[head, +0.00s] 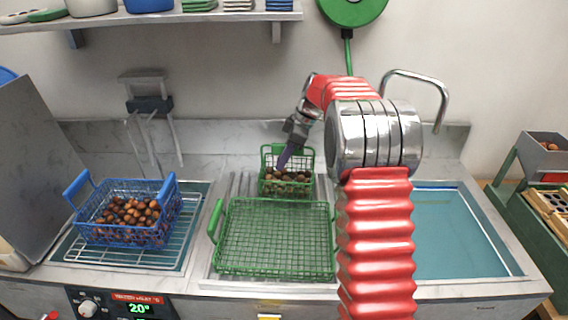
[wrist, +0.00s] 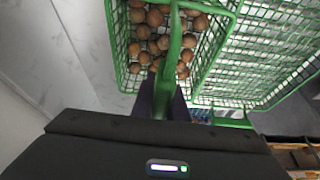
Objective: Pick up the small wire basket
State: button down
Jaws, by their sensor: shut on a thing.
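The small green wire basket (head: 301,187) with chestnuts in it stands behind the large green basket, near the wall in the head view. It also shows at the top of the wrist view (wrist: 123,48), with brown chestnuts inside and a green handle running down the middle. My gripper (head: 284,158) reaches down at the left part of the small basket. In the wrist view my gripper (wrist: 163,98) is shut on the basket's green handle. The fingertips are partly hidden by the handle. I cannot tell whether the basket is clear of the surface below.
A large empty green wire basket (head: 276,272) sits directly in front. A blue wire basket (head: 124,241) of chestnuts stands on a rack at the left. A teal basin (head: 455,235) lies at the right. A shelf (head: 200,17) hangs above.

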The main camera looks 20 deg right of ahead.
aim_at(282, 144)
notch_tip(282, 144, up, 6)
jog(key=shift+f, duration=0.15)
jog(key=shift+r, duration=0.2)
jog(key=s+a, duration=0.3)
jog(key=s, duration=0.6)
jog(key=s+a, duration=0.4)
jog(key=s, duration=0.5)
jog(key=shift+a, duration=0.3)
dwell(1.3)
